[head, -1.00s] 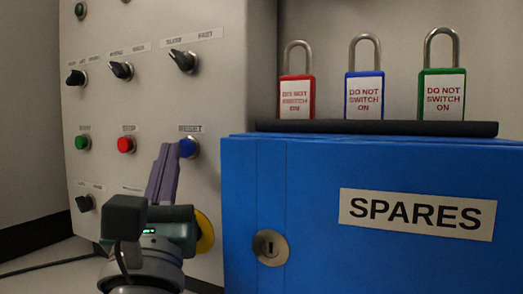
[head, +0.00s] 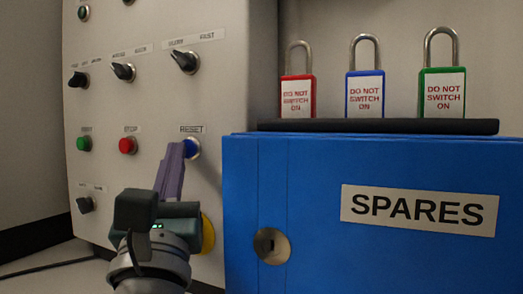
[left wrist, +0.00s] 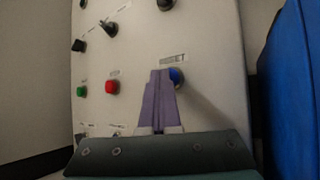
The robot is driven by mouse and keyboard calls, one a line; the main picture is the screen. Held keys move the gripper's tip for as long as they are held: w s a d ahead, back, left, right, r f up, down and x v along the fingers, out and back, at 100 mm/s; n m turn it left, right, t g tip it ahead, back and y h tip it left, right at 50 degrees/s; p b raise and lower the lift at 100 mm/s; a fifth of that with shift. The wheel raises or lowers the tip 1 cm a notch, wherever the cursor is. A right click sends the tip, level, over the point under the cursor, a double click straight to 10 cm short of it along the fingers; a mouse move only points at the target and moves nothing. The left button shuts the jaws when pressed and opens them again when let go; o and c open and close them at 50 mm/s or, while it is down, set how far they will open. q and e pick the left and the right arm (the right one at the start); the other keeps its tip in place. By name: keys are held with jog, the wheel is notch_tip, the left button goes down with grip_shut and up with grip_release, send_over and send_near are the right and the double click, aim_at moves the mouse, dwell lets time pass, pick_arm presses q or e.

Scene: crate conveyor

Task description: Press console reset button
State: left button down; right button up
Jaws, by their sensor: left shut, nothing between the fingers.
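The blue reset button (head: 191,148) sits on the grey console panel (head: 225,60) under a RESET label (head: 190,129). My left gripper (head: 180,146) is shut and empty, its purple fingers pointing up at the panel. In the head view the fingertips overlap the button's left side. In the left wrist view the fingertips (left wrist: 160,73) are just left of the blue button (left wrist: 176,77), partly covering it. I cannot tell whether they touch it. My right gripper is not in view.
A red stop button (head: 128,145) and a green button (head: 84,144) lie left of reset, with black knobs above. A yellow round part (head: 208,233) is below. A blue SPARES cabinet (head: 310,245) stands close on the right, with three padlocks above it.

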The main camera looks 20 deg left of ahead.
pick_arm(q)
jog(key=shift+s, duration=0.15)
jog(key=shift+s+a+p, duration=0.1)
jog(key=shift+s+p, duration=0.2)
jog(key=shift+s, duration=0.4)
jog(key=s+p, duration=0.1)
jog(key=s, duration=0.4)
jog(key=shift+a, duration=0.2)
dwell(0.9)
